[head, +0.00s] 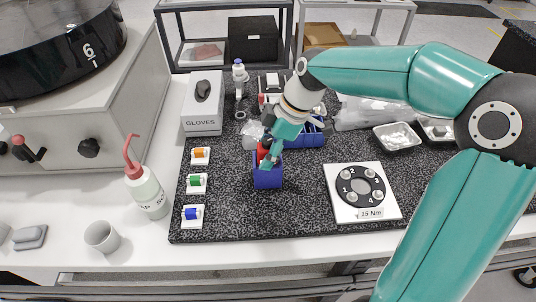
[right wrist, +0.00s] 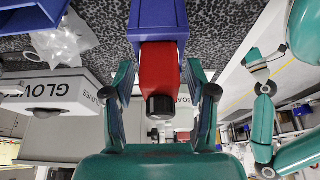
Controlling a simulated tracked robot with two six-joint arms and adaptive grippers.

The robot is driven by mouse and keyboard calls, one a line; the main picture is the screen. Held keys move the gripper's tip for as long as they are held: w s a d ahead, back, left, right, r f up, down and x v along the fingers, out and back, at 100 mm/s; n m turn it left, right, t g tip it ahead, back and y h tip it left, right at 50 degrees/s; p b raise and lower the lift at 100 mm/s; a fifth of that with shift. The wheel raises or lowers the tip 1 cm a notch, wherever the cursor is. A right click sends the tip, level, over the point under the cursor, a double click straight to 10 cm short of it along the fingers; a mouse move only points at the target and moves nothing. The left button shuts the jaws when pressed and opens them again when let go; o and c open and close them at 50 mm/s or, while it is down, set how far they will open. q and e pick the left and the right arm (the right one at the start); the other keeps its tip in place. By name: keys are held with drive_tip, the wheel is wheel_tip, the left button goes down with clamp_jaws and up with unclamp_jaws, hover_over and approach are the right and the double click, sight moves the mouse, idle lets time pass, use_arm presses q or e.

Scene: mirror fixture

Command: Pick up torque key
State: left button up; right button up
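The torque key, a red handle with a black round end, stands in a blue holder (head: 267,179) on the speckled mat; only a little of its red (head: 262,153) shows in the head view. In the right wrist view the red handle (right wrist: 160,70) comes out of the blue holder (right wrist: 158,18). My right gripper (head: 270,160) is at the key, and its fingers (right wrist: 158,90) stand on either side of the handle with a visible gap at each side. My left gripper is outside the head view; teal arm parts at the right of the right wrist view are too small to read.
A white plate with a black numbered ring (head: 361,190) lies right of the holder. A blue bin (head: 305,136) is just behind it. A glove box (head: 202,105), small coloured pieces on white blocks (head: 196,183) and a bottle (head: 147,190) are left. The mat in front is clear.

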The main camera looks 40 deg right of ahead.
clamp_jaws()
drive_tip(key=shift+r, duration=0.1)
wheel_tip(320, 180, up, 20)
drive_tip(key=p, duration=0.1)
idle(0.7)
